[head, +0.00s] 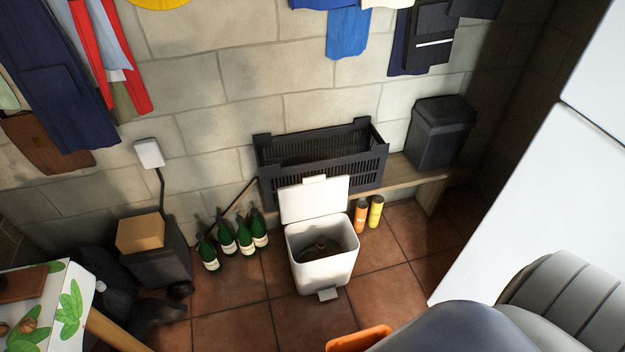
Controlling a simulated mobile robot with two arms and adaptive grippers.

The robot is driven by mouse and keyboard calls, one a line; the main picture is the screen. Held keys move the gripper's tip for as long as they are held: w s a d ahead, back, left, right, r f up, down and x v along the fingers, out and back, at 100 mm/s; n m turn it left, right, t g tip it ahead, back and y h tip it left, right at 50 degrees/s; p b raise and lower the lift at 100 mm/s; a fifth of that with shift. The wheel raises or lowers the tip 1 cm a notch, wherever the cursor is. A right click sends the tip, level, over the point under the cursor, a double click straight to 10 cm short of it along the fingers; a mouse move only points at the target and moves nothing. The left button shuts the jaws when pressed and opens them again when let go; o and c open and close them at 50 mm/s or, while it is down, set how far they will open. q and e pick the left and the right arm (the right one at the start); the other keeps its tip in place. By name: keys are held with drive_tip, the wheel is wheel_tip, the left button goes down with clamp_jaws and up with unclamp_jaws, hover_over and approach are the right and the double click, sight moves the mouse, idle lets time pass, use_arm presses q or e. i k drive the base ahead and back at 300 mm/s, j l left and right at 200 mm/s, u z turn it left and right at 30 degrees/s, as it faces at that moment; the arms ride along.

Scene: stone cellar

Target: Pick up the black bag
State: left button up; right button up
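A dark, soft-looking shape (95,265), which looks like the black bag, lies on the floor at the lower left of the head view. It sits beside a dark box-like container (158,262) and behind the white table corner, which hides part of it. Its outline is hard to make out in the shadow. Neither of my grippers shows in this view.
A white pedal bin (322,272) with its lid up stands mid-floor, several green bottles (227,240) to its left. A black crate (320,160) and a black lidded bin (440,132) rest on a low wooden shelf. A leaf-patterned table (48,290) fills the lower left.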

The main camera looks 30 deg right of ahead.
sight(323, 247)
drive_tip(key=z, duration=1.05)
drive_tip(key=u, duration=0.3)
